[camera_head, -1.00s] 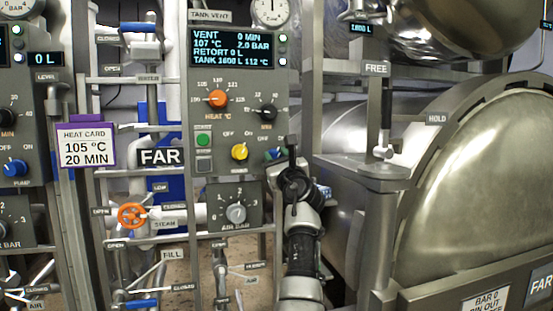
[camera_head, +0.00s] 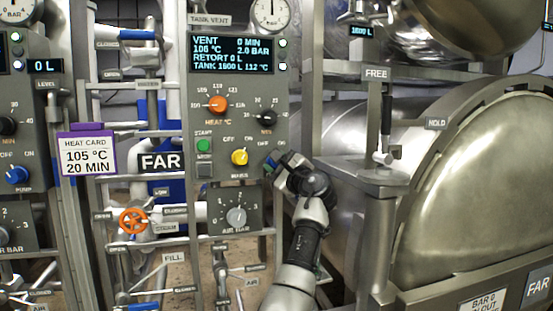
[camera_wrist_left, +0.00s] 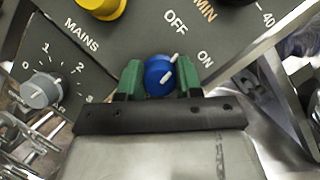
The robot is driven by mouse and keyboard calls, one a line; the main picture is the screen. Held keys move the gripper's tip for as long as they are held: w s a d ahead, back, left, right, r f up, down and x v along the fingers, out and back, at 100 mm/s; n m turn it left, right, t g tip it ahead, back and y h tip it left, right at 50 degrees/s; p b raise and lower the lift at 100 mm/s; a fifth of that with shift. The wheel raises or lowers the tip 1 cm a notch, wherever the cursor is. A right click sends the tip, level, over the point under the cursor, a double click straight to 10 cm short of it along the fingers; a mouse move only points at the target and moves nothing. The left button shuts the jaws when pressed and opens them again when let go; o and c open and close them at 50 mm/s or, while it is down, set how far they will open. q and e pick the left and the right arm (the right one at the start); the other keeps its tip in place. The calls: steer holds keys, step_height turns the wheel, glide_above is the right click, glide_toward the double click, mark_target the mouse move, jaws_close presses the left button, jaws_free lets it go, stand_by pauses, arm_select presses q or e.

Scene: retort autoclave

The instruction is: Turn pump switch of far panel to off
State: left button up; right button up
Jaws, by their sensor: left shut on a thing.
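The far panel (camera_head: 230,120) stands in the middle of the head view, beside a FAR sign. Its pump switch, a round blue knob (camera_wrist_left: 158,76), shows in the left wrist view below the OFF and ON labels. Its white pointer mark leans up and right, seemingly between the two labels. In the head view the knob (camera_head: 269,163) is partly hidden by my left gripper (camera_head: 275,164). In the left wrist view the green fingertips of the gripper (camera_wrist_left: 158,82) are shut on the knob's two sides. My right gripper is not in view.
A yellow mains knob (camera_head: 239,157) sits left of the pump knob, and an air bar dial (camera_head: 236,216) below. A steel post with a ledge (camera_head: 376,175) and the large retort door (camera_head: 480,190) stand to the right. A similar panel (camera_head: 20,130) is at far left.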

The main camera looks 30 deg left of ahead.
arm_select(q)
steer(key=n+g+p, duration=0.1)
steer(key=n, duration=0.3)
steer(key=shift+n+h+p, duration=0.3)
steer(key=shift+h+p, duration=0.1)
steer(key=shift+n+g, duration=0.3)
steer(key=shift+f, duration=0.1)
steer(key=o, duration=0.9)
steer(key=b+v, duration=0.1)
steer(key=v, duration=0.4)
steer(key=b+v, duration=0.1)
steer(key=v, duration=0.4)
steer(key=shift+s+d, duration=0.1)
steer(key=shift+d, duration=0.3)
